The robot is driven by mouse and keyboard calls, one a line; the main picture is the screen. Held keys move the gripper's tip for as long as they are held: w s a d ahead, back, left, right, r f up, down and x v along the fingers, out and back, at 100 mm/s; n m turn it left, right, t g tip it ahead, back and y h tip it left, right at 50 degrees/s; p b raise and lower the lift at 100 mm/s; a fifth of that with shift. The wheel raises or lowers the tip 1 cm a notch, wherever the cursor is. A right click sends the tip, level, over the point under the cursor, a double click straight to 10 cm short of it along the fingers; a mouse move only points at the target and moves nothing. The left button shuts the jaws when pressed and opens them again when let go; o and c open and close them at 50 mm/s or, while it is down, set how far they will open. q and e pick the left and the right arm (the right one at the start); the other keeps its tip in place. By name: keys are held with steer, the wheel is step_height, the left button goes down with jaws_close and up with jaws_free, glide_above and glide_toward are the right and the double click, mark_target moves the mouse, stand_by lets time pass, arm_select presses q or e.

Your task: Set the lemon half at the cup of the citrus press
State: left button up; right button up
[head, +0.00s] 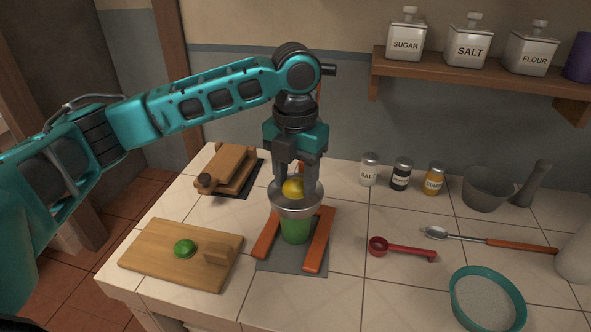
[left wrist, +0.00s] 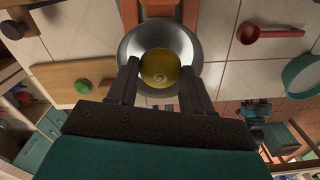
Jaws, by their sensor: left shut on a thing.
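The lemon half (head: 293,188) is yellow and sits between the fingers of my left gripper (head: 296,186), which is shut on it. The gripper points down over the citrus press's metal cup (head: 296,207). In the left wrist view the lemon half (left wrist: 160,68) appears within the rim of the round cup (left wrist: 184,36). I cannot tell whether it touches the cup's inside. The press has orange legs (head: 321,240), and a green vessel (head: 296,231) stands beneath the cup.
A cutting board (head: 160,257) with a green citrus piece (head: 184,248) lies to the left. A wooden press (head: 229,168) stands behind it. Shakers (head: 401,174), a red scoop (head: 403,249), a teal-rimmed sieve (head: 487,300) and a mortar (head: 487,187) are to the right.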

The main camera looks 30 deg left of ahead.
arm_select(q)
steer(key=o, duration=1.1)
step_height(320, 180, up, 13)
stand_by(0.8)
